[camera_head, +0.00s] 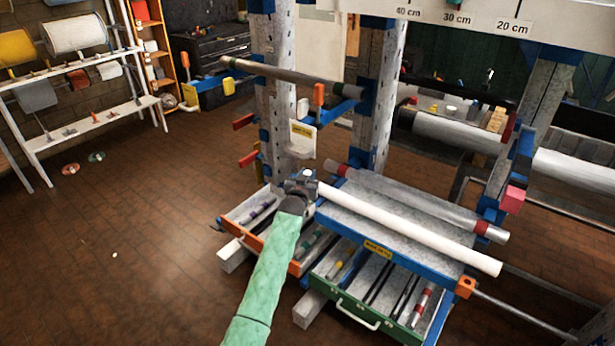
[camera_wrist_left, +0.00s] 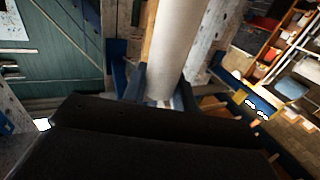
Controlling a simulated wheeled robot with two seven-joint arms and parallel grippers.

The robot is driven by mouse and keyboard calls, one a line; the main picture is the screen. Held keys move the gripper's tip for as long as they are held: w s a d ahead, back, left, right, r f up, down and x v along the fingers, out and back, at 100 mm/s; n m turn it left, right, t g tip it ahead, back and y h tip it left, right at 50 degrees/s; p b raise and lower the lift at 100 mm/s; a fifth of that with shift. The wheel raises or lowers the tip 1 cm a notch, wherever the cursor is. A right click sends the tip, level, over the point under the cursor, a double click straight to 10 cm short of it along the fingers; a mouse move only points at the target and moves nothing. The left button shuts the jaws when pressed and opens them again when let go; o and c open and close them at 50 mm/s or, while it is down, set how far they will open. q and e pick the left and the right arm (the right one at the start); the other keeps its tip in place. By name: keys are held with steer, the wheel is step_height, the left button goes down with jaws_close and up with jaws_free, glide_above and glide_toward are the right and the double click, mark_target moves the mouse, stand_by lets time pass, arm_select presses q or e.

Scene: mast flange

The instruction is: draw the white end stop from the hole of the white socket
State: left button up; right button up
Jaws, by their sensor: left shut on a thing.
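My left gripper (camera_head: 303,186) is at the left end of a long smooth white cylinder (camera_head: 415,228), which lies slantwise over the speckled bench. In the left wrist view, my dark fingers (camera_wrist_left: 163,92) close on both sides of the end of a smooth white cylinder (camera_wrist_left: 182,45). I take the held part to be the white end stop. The gripper covers the joint, so I cannot tell where end stop and white socket meet, or how deep the one sits in the other. My right gripper is not in view.
A grey bar (camera_head: 410,200) with a red band lies behind the white cylinder. Open drawers with an orange front (camera_head: 258,243) and a green front (camera_head: 365,312) stick out below. Speckled posts (camera_head: 375,100) rise behind.

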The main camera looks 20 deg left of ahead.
arm_select(q)
steer(key=shift+r+p, duration=1.15)
steer(key=shift+r, duration=0.85)
